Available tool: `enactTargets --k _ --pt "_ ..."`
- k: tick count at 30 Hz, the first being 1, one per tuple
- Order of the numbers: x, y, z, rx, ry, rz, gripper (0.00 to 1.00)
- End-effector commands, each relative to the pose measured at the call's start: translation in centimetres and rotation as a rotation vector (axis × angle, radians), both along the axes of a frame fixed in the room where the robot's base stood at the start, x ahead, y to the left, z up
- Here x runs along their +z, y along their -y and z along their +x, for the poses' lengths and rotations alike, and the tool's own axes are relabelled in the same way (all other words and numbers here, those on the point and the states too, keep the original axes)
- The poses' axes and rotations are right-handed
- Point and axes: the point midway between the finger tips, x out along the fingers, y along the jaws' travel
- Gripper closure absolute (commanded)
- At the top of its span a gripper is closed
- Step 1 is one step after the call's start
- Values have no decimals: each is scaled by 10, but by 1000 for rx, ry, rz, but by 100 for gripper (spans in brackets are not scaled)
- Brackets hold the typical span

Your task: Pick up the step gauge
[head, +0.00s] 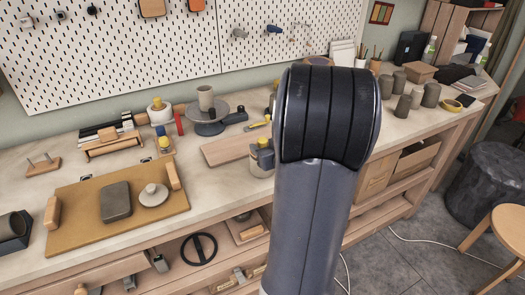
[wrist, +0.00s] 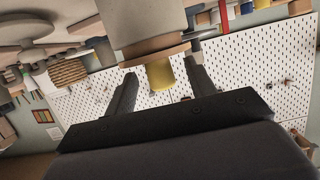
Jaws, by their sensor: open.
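A stepped round piece in the wrist view, seen upside down, looks like the step gauge (wrist: 160,75). It has a wide pale grey body, a thinner brown disc and a narrow yellow end. My gripper (wrist: 162,69) is open, with its two dark fingers on either side of the yellow end. I cannot tell how far between the fingers it reaches, and no grip shows. In the head view my arm stands in front and hides the gripper. I cannot tell for sure which piece there is the gauge.
The workbench carries a tan board (head: 80,225) with a grey block (head: 116,201), a grey turntable (head: 222,113), and a grey canister with a yellow top (head: 262,160). Grey pots (head: 431,95) stand at the right. A pegboard (head: 120,55) rises behind; a stool (head: 508,225) stands at right.

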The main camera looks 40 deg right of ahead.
Motion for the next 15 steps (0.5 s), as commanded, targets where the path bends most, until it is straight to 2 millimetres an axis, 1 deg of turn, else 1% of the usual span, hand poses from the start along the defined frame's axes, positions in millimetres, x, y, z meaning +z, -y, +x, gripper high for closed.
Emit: enactTargets --k 1,5,13,15 --pt "-3 1 7 2 -1 2 48" --pt "-6 4 18 1 0 -1 48" --pt "-6 5 20 -1 0 0 48" --pt "-6 5 20 -1 0 0 53"
